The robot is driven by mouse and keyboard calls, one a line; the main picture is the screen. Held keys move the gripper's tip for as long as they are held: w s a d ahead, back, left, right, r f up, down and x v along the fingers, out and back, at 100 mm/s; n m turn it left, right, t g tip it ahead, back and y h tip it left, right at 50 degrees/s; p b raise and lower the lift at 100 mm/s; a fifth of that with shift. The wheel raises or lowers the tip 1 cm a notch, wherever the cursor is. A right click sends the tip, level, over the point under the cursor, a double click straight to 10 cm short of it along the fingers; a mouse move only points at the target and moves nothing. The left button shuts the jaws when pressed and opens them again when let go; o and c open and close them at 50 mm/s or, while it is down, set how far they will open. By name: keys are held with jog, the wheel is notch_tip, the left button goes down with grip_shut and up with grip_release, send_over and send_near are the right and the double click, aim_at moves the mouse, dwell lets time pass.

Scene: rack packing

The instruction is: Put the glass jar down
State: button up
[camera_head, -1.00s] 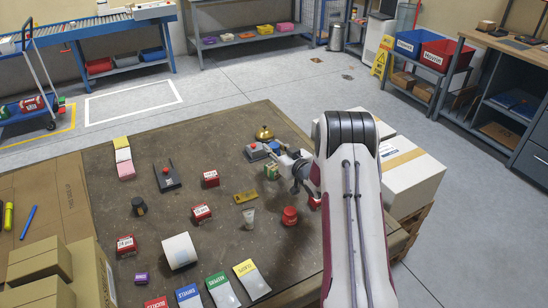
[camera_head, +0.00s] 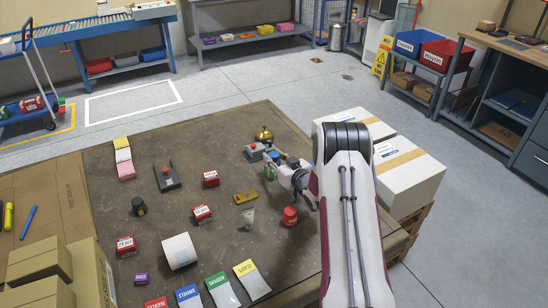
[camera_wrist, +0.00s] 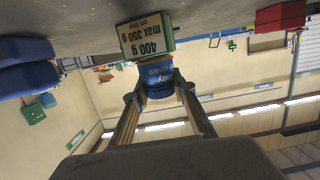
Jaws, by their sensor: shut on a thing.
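My gripper (camera_wrist: 158,88) is shut on a round blue-banded thing with pale lettering, which I take as the glass jar (camera_wrist: 156,72). The jar sits between the two fingertips in the wrist view. A green and yellow box (camera_wrist: 147,38) printed "400 g max 350 g" is right behind the jar there; I cannot tell whether they touch. In the head view my gripper (camera_head: 299,184) is over the right part of the brown table (camera_head: 215,165), low near its surface. My own arm and gripper hide most of the jar there.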

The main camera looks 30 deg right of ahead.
dwell(0.3)
jog(key=o, duration=1.2)
jog(key=shift+f, duration=0.1)
jog(key=shift+s+d+r, duration=0.1)
jog(key=shift+s+r, duration=0.35)
jog(key=shift+s, duration=1.5)
jog(key=shift+s+r, duration=0.4)
jog(key=shift+s, duration=1.6)
jog(key=shift+s+d+r, duration=0.1)
jog(key=shift+s+r, duration=0.35)
jog(key=shift+s, duration=1.5)
